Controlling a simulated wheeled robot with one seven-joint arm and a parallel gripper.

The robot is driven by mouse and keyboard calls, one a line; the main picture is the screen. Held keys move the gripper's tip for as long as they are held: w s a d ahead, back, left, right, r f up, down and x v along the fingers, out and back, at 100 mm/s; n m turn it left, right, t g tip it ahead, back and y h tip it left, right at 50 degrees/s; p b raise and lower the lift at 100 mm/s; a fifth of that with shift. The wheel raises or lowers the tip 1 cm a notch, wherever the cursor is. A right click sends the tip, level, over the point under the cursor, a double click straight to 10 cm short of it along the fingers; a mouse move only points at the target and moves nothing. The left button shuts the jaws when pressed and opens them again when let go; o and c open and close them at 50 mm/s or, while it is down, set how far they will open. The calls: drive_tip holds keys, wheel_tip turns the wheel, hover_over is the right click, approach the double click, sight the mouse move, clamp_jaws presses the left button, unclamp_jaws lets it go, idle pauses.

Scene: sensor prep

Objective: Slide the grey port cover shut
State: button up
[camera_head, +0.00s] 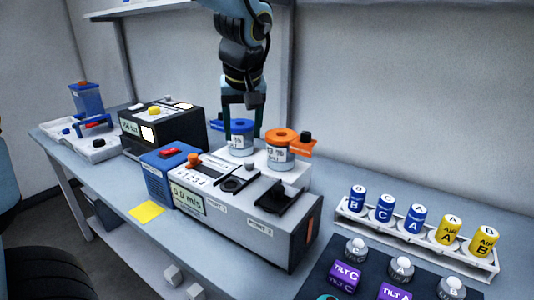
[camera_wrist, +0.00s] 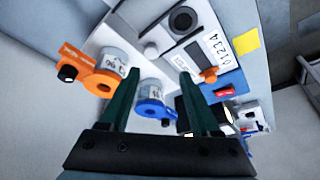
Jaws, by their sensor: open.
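The white-topped instrument box (camera_head: 262,222) carries a dark plate with a round port (camera_head: 232,185) and a raised black slide piece (camera_head: 281,197). A small grey knob (camera_head: 252,167) stands behind the plate. The round port (camera_wrist: 182,20) and grey knob (camera_wrist: 151,49) also show in the wrist view. I cannot tell for sure which piece is the grey port cover; the port's dark opening shows. My gripper (camera_head: 243,128) is open, pointing down near the blue-collared cylinder at the back of the box. In the wrist view my gripper (camera_wrist: 160,72) shows nothing held.
The blue-collared cylinder (camera_head: 241,150) and orange-collared cylinder (camera_head: 279,152) stand behind the ports. An orange knob (camera_head: 193,160) and blue display unit (camera_head: 165,172) are to the left. A black box (camera_head: 160,128) stands farther left. A rack (camera_head: 417,239) of bottles is at right.

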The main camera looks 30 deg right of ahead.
sight(249, 161)
drive_tip(key=x, duration=0.3)
drive_tip(key=d+p+x, duration=0.1)
drive_tip(key=x, duration=0.2)
drive_tip(key=p+x, duration=0.1)
drive_tip(key=x, duration=0.3)
drive_tip(key=shift+s+d, duration=0.2)
drive_tip(key=shift+d, duration=0.05)
clamp_jaws()
idle(0.4)
idle(0.9)
